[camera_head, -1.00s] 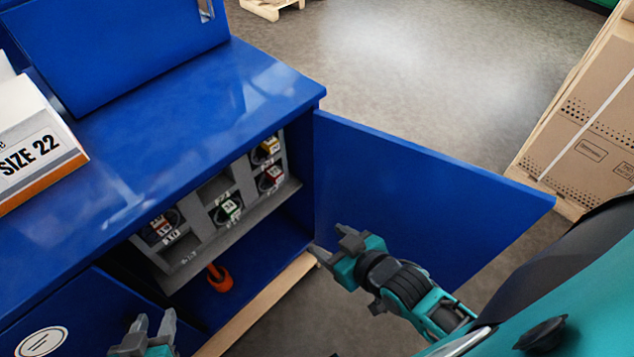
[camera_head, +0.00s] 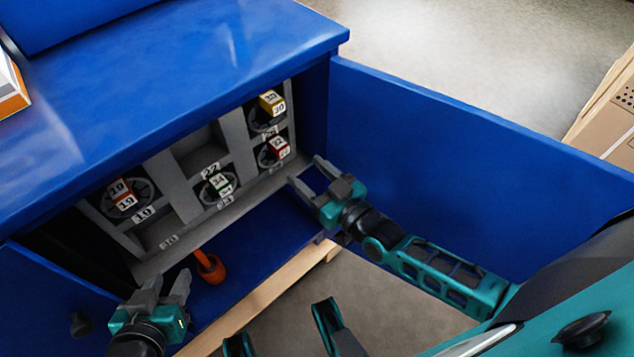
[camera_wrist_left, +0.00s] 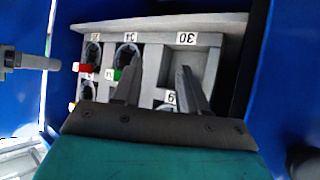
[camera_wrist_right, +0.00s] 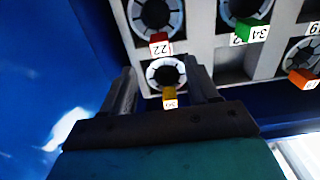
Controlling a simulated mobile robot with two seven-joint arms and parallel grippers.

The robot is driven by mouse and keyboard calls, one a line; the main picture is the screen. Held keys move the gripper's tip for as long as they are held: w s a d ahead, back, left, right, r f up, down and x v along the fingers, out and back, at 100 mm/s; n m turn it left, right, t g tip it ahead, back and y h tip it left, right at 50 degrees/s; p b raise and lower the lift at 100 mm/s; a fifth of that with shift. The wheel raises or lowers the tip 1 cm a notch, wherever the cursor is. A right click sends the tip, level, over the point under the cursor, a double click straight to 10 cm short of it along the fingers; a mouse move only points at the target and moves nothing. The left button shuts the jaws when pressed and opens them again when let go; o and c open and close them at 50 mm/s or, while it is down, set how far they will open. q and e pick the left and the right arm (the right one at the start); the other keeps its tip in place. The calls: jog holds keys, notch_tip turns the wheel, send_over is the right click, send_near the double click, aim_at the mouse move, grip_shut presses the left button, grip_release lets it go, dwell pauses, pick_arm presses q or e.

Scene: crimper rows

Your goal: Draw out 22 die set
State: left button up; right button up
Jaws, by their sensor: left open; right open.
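Dies with coloured tags sit in a grey rack (camera_head: 160,243) inside the blue cabinet. A red-tagged die (camera_head: 272,152) is in the lower right bay; its tag seems to read 22 in the right wrist view (camera_wrist_right: 158,18). A yellow-tagged die (camera_head: 270,112) sits above it. A green-tagged die (camera_head: 218,188) is at lower middle, and an orange-red-tagged die (camera_head: 122,193) at left. My right gripper (camera_head: 307,172) is open and empty, just outside the rack's right end, near the red-tagged die. My left gripper (camera_head: 168,288) is open and empty, low before the rack's left part.
The open right door (camera_head: 480,170) stands close beside my right arm. The left door (camera_head: 45,300) is also open. An orange object (camera_head: 208,266) lies on the cabinet floor below the rack. The blue cabinet top (camera_head: 180,80) overhangs the rack. Some bays are empty.

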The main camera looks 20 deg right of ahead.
aim_at(285, 152)
jog(key=b+x, duration=0.2)
jog(key=x, duration=0.4)
jog(key=shift+w, duration=0.2)
jog(key=shift+b+x, duration=0.45)
jog(key=shift+x, duration=0.6)
jog(key=shift+w+a+f, duration=0.1)
jog(key=shift+w, duration=0.1)
pick_arm(q)
jog(key=shift+w+d+f, duration=0.1)
jog(key=shift+d+f, duration=0.15)
jog(key=shift+f, duration=0.2)
jog(key=shift+w+d+f, duration=0.1)
jog(key=shift+d+f, duration=0.15)
jog(key=shift+f, duration=0.2)
pick_arm(e)
jog(key=shift+c, duration=0.4)
jog(key=shift+c, duration=0.8)
grip_shut()
pick_arm(q)
jog(key=shift+a+f, duration=0.1)
jog(key=shift+f, duration=0.1)
